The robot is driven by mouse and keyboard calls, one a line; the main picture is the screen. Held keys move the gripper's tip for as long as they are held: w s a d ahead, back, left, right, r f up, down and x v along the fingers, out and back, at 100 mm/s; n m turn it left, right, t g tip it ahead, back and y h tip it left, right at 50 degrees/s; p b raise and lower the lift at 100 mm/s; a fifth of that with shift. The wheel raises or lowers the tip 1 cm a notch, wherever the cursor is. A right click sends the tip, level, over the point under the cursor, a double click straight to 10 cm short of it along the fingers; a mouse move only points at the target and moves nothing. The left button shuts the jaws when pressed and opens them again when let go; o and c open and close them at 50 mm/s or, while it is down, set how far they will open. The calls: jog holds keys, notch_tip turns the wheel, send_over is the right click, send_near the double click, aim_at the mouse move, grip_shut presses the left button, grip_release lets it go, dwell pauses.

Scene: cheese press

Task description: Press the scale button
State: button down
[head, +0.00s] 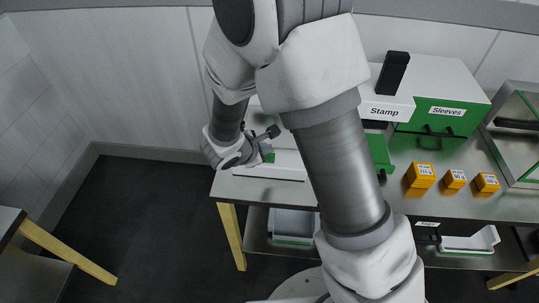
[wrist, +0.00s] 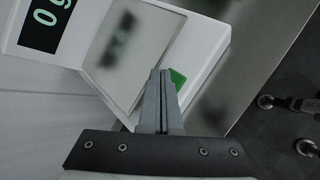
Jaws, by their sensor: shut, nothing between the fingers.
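The white scale (head: 284,172) sits near the left end of the steel table. The wrist view shows its white body (wrist: 208,42), its metal plate (wrist: 133,50) and its dark display (wrist: 45,22) with pale digits, a 0 among them. The green button (wrist: 178,77) is on the scale near one edge, partly hidden behind my fingers. My gripper (wrist: 159,73) is shut and empty, with its fingertips right by the button. I cannot tell whether they touch it. In the head view my gripper (head: 268,148) is over the scale, and my arm hides part of the table.
A white Stamp unit (head: 387,106) and a green Sleeves drawer (head: 436,122) stand at the back right of the steel table (head: 460,206). Several orange blocks (head: 420,175) are in front of them. A tray (head: 292,222) is on the lower shelf.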

aim_at(267, 159)
jog(key=shift+r+p, duration=1.6)
jog(key=shift+r, duration=0.95)
jog(key=s+d+r+m+g+p, duration=0.1)
jog(key=s+d+r+m+g, duration=0.1)
jog(key=s+d+r+m, duration=0.45)
jog(key=s+d+r+m+g+p, duration=0.1)
jog(key=s+d+r+m, duration=0.1)
jog(key=d+r+m, duration=0.5)
jog(key=s+a+r+m+y, duration=0.1)
jog(key=s+r+m+y, duration=0.1)
jog(key=s+r, duration=0.4)
jog(key=s+a+r+m+t+y+p, duration=0.1)
jog(key=s+a+r+m+y, duration=0.1)
jog(key=s, duration=0.5)
notch_tip(267, 159, up, 4)
jog(key=m+y, duration=0.1)
jog(key=m, duration=0.1)
jog(key=shift+f+m, duration=0.15)
jog(key=shift+m, duration=0.2)
